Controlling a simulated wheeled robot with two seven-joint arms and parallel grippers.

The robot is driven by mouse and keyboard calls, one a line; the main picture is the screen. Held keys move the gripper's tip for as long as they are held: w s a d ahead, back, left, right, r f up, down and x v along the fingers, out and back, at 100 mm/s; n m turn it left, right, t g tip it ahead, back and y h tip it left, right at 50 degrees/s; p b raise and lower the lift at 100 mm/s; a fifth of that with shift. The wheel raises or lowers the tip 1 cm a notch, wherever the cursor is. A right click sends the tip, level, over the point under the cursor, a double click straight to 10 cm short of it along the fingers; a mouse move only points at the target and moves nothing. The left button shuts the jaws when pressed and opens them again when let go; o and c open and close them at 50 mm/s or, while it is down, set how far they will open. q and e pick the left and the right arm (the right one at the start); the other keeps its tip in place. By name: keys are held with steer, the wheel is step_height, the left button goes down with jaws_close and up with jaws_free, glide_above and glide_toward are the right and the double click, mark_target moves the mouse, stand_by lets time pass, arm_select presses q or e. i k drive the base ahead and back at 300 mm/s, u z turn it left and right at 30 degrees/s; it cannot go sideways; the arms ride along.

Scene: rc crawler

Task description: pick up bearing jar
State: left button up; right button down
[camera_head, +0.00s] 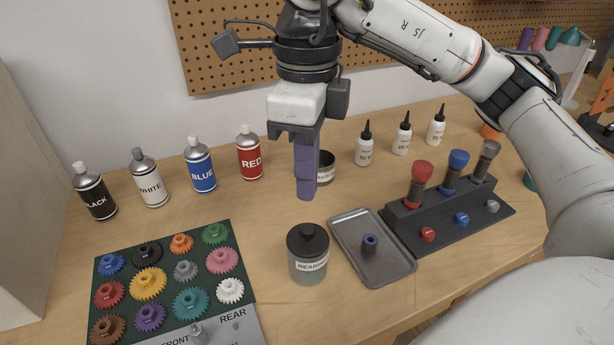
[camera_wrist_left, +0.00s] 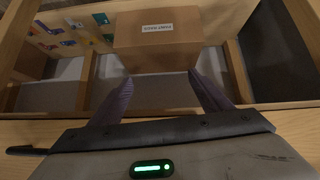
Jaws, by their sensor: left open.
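The bearing jar (camera_head: 309,268), a clear jar with a black lid and a white "BEARING" label, stands upright on the wooden bench in the head view. My right gripper (camera_head: 306,190) hangs above the bench with its purple fingers pointing down, apart from the jar and above its lid in the picture. Its fingers overlap from this side, so their gap is hidden. My left gripper (camera_wrist_left: 160,77) shows only in the left wrist view, with its purple fingers apart and nothing between them. A cardboard box (camera_wrist_left: 157,44) with a white label lies beyond its fingertips.
A metal tray (camera_head: 398,270) holding a small dark part (camera_head: 369,243) lies right of the jar. A dark driver stand (camera_head: 400,220) is farther right. A gear mat (camera_head: 236,262) lies left. Paint bottles (camera_head: 200,166) and a dark labelled tin (camera_head: 326,172) stand behind, with dropper bottles (camera_head: 363,150) farther right.

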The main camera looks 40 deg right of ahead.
mark_target(303, 272)
steer(key=k, duration=1)
